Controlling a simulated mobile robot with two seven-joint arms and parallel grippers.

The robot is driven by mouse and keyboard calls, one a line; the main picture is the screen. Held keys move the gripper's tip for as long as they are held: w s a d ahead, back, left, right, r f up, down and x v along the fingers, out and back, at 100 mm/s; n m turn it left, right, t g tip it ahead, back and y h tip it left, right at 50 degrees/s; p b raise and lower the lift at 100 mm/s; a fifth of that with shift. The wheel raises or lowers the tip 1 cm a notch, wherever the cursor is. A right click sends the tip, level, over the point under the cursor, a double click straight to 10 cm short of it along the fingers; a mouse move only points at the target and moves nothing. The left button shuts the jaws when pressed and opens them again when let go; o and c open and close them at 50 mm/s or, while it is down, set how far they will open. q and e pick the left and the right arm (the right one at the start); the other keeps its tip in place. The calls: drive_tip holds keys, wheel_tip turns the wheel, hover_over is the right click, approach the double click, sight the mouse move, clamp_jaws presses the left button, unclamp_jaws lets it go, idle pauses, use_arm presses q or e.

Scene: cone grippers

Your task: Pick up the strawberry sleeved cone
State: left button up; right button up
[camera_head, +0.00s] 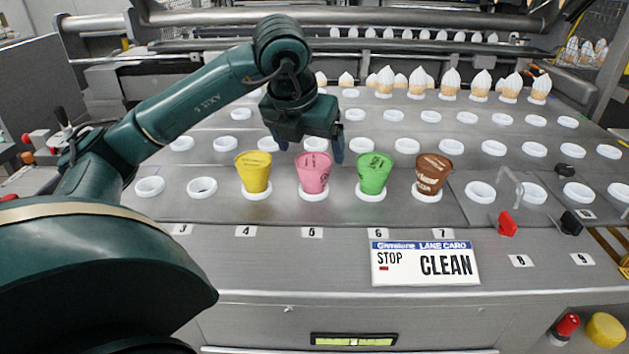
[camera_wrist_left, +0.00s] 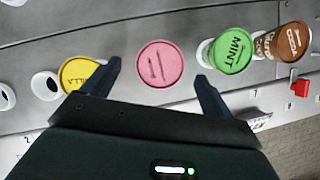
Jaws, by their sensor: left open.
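The pink sleeved cone (camera_head: 313,174), the strawberry-coloured one, stands upright in a white ring holder above lane label 5. In the left wrist view its round pink top (camera_wrist_left: 160,64) lies between and just beyond my open fingertips. My left gripper (camera_head: 310,150) is open and empty, at or just behind the pink cone's top in the head view; it also shows in the left wrist view (camera_wrist_left: 158,75). I cannot tell whether a finger touches the cone. My right gripper is not in view.
A yellow cone (camera_head: 254,172) stands close on the left, a green cone (camera_head: 373,174) on the right, and a brown cone (camera_head: 432,174) farther right. A lane card (camera_head: 425,263) stands in front. Empty white rings surround the row; white-topped cones (camera_head: 450,84) stand behind.

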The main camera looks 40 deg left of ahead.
sight(313, 161)
use_arm(q)
drive_tip(key=shift+x, duration=3.45)
drive_tip(key=shift+s+d+f, duration=0.1)
drive_tip(key=shift+s, duration=0.05)
drive_tip(key=shift+c, duration=0.5)
drive_tip(key=c, duration=1)
drive_tip(key=shift+o, duration=0.2)
